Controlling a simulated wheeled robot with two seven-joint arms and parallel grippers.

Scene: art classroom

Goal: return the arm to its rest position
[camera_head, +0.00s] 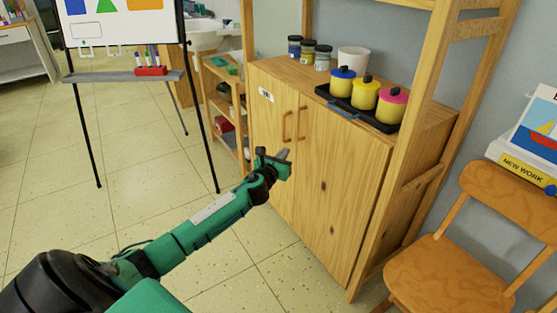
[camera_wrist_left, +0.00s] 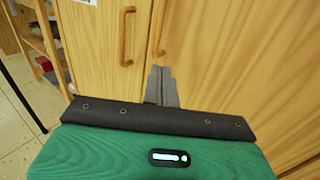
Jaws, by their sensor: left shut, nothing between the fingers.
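My left arm (camera_head: 200,222) reaches in from the lower left of the head view, green and black. Its gripper (camera_head: 284,155) is shut and empty, in front of the wooden cabinet doors, just below the door handles. In the left wrist view the grey fingers (camera_wrist_left: 161,86) are together, with the cabinet's wood behind them. They appear just below one wooden handle (camera_wrist_left: 159,30); whether they touch the door I cannot tell. My right gripper is not in view.
The wooden cabinet (camera_head: 335,205) has both doors closed. A black tray (camera_head: 330,101) with lidded pots stands on top, beside several jars and a white cup (camera_head: 352,60). An easel (camera_head: 123,77) stands left, a chair (camera_head: 450,270) right. Tiled floor (camera_head: 60,215) is open at left.

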